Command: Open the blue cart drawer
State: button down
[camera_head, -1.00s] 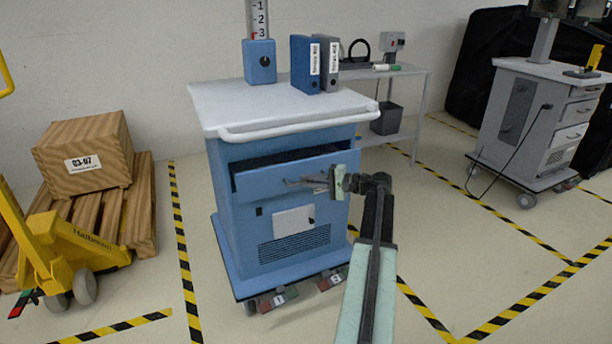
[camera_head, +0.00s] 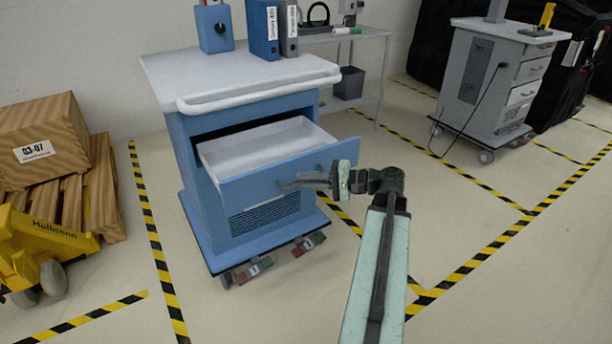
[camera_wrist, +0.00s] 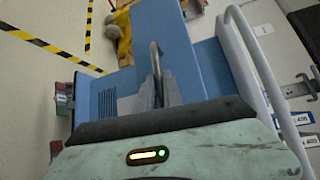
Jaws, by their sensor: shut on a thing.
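The blue cart (camera_head: 186,150) stands at the centre-left of the head view, with a grey top and a white rail. Its blue drawer (camera_head: 256,185) is pulled well out, and the white inside (camera_head: 270,145) shows empty. My gripper (camera_head: 290,184) is at the drawer front, shut on the drawer handle. In the wrist view the handle (camera_wrist: 155,60) is a thin grey bar running between my fingers (camera_wrist: 157,92), against the blue drawer front (camera_wrist: 180,45). Part of the handle is hidden by my fingers in the head view.
Binders (camera_head: 264,30) and a blue box (camera_head: 214,28) stand on the cart top. Pedals (camera_head: 250,270) sit low at the cart's front. A grey cart (camera_head: 470,95) stands at right. Floor in front is clear.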

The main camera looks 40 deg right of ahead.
jog(key=shift+w+d, duration=0.1)
jog(key=shift+d, duration=0.1)
jog(key=c, duration=1.6)
grip_release()
jog(key=shift+o, duration=0.5)
jog(key=shift+a, duration=0.15)
jog(key=p+v, duration=0.1)
jog(key=v, duration=0.6)
jog(key=shift+s+d, duration=0.25)
jog(key=shift+s, duration=0.05)
